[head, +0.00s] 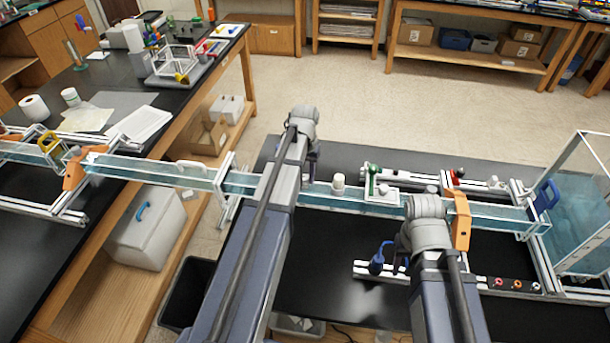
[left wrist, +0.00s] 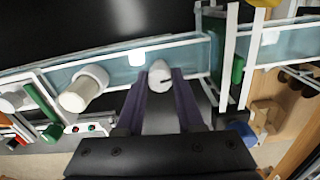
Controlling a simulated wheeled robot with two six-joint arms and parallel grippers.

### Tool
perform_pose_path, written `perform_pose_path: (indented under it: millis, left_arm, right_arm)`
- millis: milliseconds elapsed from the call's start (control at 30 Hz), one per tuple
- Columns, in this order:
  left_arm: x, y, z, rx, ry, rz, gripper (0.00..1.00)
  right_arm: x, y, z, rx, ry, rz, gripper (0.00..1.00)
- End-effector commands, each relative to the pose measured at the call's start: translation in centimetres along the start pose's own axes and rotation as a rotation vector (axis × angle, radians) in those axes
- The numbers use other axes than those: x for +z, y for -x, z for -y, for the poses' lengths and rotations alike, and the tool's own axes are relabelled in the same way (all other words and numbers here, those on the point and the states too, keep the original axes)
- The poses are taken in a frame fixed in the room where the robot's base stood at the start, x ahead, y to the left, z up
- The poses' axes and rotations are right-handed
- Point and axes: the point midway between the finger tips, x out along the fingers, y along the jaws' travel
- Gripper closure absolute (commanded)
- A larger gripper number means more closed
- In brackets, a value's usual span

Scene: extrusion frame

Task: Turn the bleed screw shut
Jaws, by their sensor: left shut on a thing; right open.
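The bleed screw (left wrist: 160,78) shows in the left wrist view as a pale round knob with a dark slot, beside the clear water channel (left wrist: 198,57). My left gripper (left wrist: 160,86) has one finger on each side of it and is shut on it. In the head view my left wrist stands over the channel (head: 240,184) and hides the screw. My right gripper (head: 398,262) is open, mostly hidden by its own wrist, near a blue part (head: 377,262) on the front rail.
A white cylinder (left wrist: 83,88) stands close to the screw and shows in the head view (head: 338,182). Beyond it is a green-handled part (head: 373,180). An orange bracket (head: 461,220) spans the channel near my right wrist. A clear tank (head: 585,195) stands at the right.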

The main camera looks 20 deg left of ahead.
Motion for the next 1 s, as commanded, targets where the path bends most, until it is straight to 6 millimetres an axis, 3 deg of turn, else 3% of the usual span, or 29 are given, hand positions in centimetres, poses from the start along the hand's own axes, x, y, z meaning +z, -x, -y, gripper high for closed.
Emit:
perform_pose_path:
  millis: [400, 900, 933, 1000]
  left_arm:
    - [0.01, 0.0, 0.0, 0.0, -0.145, 0.0, 1.0]
    - [0.0, 0.0, 0.0, 0.0, -0.16, 0.0, 1.0]
    - [0.0, 0.0, 0.0, 0.0, -0.16, 0.0, 0.61]
    - [0.01, 0.0, 0.0, 0.0, -0.159, 0.0, 0.53]
  right_arm:
    - [0.0, 0.0, 0.0, 0.0, 0.0, 0.0, 0.5]
    - [0.0, 0.0, 0.0, 0.0, 0.0, 0.0, 0.5]
    - [0.0, 0.0, 0.0, 0.0, 0.0, 0.0, 0.5]
    - [0.0, 0.0, 0.0, 0.0, 0.0, 0.0, 0.5]
